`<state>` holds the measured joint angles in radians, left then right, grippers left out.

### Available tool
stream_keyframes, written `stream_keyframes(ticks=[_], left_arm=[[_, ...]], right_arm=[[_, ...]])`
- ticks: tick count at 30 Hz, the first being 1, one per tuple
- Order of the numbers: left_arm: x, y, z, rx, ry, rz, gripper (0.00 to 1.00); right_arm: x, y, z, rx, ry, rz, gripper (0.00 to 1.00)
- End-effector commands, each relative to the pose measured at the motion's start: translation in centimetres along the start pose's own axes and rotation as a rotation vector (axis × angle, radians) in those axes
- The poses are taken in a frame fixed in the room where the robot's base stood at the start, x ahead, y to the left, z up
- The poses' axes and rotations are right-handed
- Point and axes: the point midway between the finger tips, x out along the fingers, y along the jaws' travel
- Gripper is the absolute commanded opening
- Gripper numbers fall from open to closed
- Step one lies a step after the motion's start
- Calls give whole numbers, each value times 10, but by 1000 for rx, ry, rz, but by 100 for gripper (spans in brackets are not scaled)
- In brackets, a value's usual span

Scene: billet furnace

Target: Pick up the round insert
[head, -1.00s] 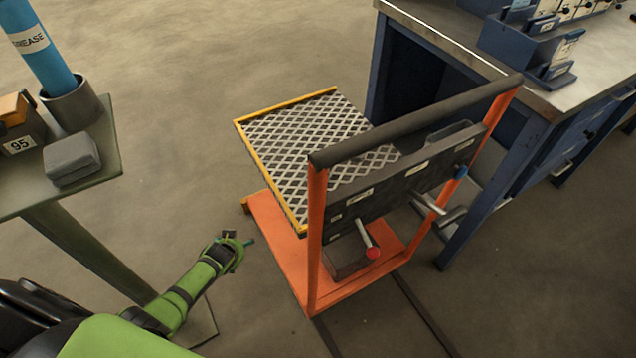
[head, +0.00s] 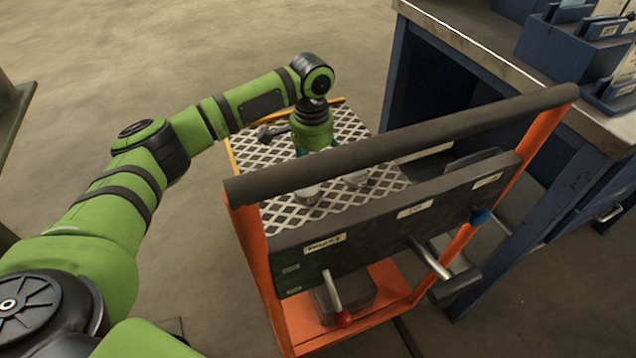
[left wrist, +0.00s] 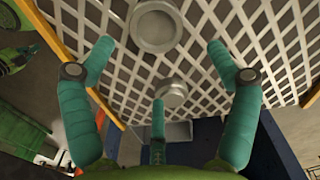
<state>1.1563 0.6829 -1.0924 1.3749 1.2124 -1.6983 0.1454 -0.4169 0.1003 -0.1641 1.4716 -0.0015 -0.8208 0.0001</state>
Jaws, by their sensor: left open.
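Two round grey metal pieces lie on the mesh top of the cart. In the left wrist view, a wider dished round piece (left wrist: 156,27) is at the top and a smaller round piece (left wrist: 173,92) is near the middle. The smaller piece appears between the fingers, close to the single finger. My right gripper is out of view.
The orange cart's black handle bar (head: 400,145) and dark labelled panel (head: 400,225) stand in front of the mesh top (head: 362,205). A blue workbench (head: 480,45) is close on the right.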

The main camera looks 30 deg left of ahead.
Motion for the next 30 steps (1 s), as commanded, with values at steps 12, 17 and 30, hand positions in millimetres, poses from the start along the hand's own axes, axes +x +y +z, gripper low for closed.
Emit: stream_keyframes(ticks=[12, 17, 30], left_arm=[[55, -4, 14, 0, -9, 3, 88], [67, -4, 14, 1, -6, 2, 88], [67, -4, 13, 2, -5, 2, 4]], right_arm=[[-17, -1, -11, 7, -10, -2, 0], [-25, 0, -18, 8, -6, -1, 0], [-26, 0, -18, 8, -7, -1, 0]])
